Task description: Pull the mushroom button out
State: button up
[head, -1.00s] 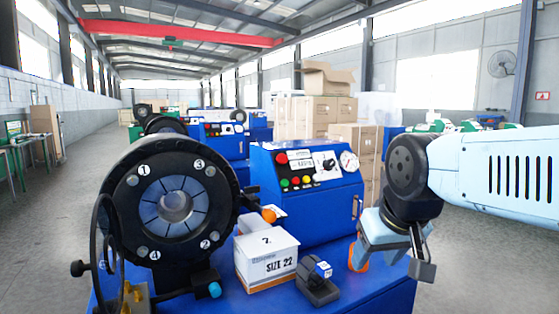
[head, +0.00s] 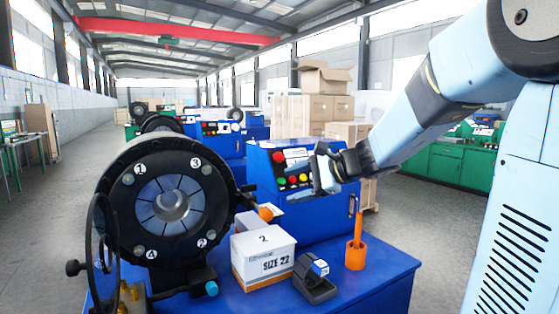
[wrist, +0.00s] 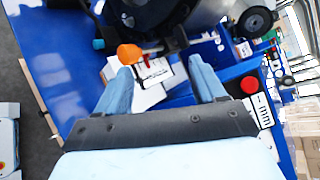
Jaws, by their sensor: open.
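The red mushroom button (head: 279,157) is at the upper left of the sloped face on the blue control box (head: 262,178). In the wrist view the red button (wrist: 249,84) lies just right of the right finger, outside the jaws. My gripper (head: 320,172) is in front of the control box, to the right of the button in the head view, and hides part of the panel. Its two light blue fingers (wrist: 162,82) are spread apart with nothing held between them. I cannot tell how far the button stands out.
The black crimper head (head: 120,205) stands at left, with an orange knob (head: 266,214) nearby. A SIZE 22 box (head: 263,262), a black holder (head: 314,280) and an orange cup (head: 355,257) stand on the blue table.

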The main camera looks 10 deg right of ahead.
jog(key=w+d+m+t, duration=0.2)
jog(key=w+d+m, duration=0.15)
jog(key=w, duration=0.35)
jog(key=m+t, duration=0.5)
jog(key=m, duration=0.2)
send_near(281, 158)
jog(key=x, duration=0.8)
jog(key=shift+w+a, duration=0.2)
jog(key=shift+w, duration=0.05)
jog(key=shift+c, duration=0.2)
grip_shut()
